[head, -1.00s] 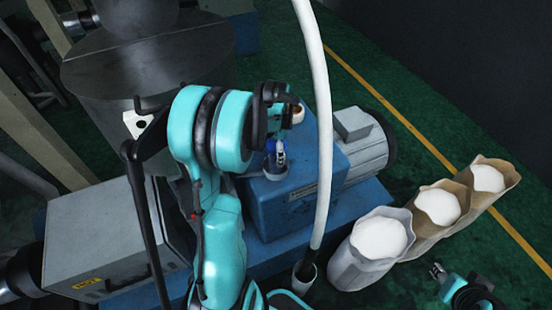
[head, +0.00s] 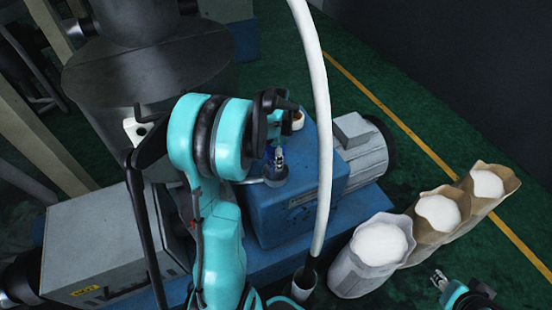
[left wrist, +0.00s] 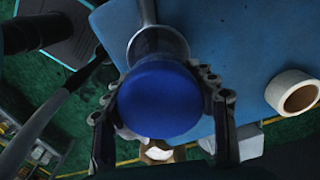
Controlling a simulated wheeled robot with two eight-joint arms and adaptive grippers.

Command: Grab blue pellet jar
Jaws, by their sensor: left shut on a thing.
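The blue pellet jar shows in the left wrist view as a round blue lid (left wrist: 160,100) over a clear body, on or just above the blue machine housing (left wrist: 215,60). My left gripper (left wrist: 165,112) has its two fingers on opposite sides of the lid and is shut on the jar. In the head view my left gripper (head: 278,156) is over the top of the blue housing, and my arm and gripper hide most of the jar. My right gripper (head: 438,277) is at the lower right, low and apart from the jar; its jaws are too small to judge.
A roll of pale tape (left wrist: 298,92) lies on the housing near the jar. A white hose (head: 322,130) hangs down just right of my left gripper. Several open sacks of white pellets (head: 378,245) stand on the green floor at right. A grey motor (head: 360,150) adjoins the housing.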

